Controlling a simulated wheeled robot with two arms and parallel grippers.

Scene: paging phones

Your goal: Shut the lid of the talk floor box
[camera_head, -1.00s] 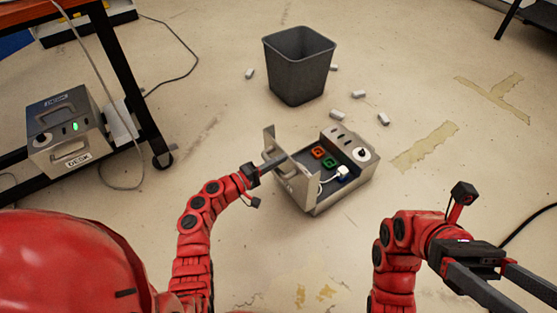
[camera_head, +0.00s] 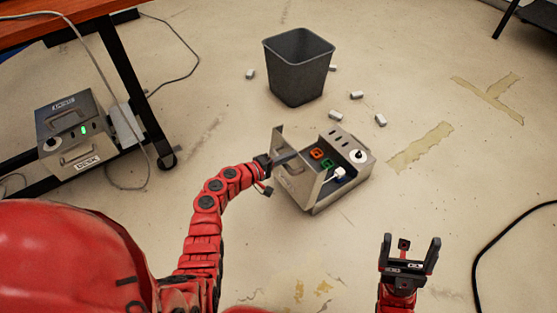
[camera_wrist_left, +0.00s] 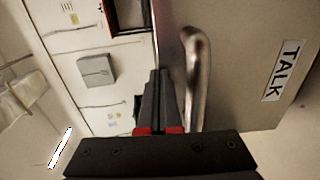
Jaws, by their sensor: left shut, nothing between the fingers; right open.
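The talk floor box (camera_head: 340,192) is a metal box on the floor in the middle of the head view, with orange, green and white parts inside. Its lid (camera_head: 299,176) stands raised on the left side and partly hides the interior. In the left wrist view the lid (camera_wrist_left: 245,60) fills the right side, with a TALK label and a metal handle (camera_wrist_left: 196,75). My left gripper (camera_head: 287,158) is shut and empty beside the lid; in the left wrist view its fingers (camera_wrist_left: 160,100) are just left of the handle. My right gripper (camera_head: 409,250) is open and empty, front right.
A grey bin (camera_head: 299,70) stands behind the box, with several small white pieces on the floor around it. A black cable (camera_head: 487,240) lies at right. Floor right of the box is clear.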

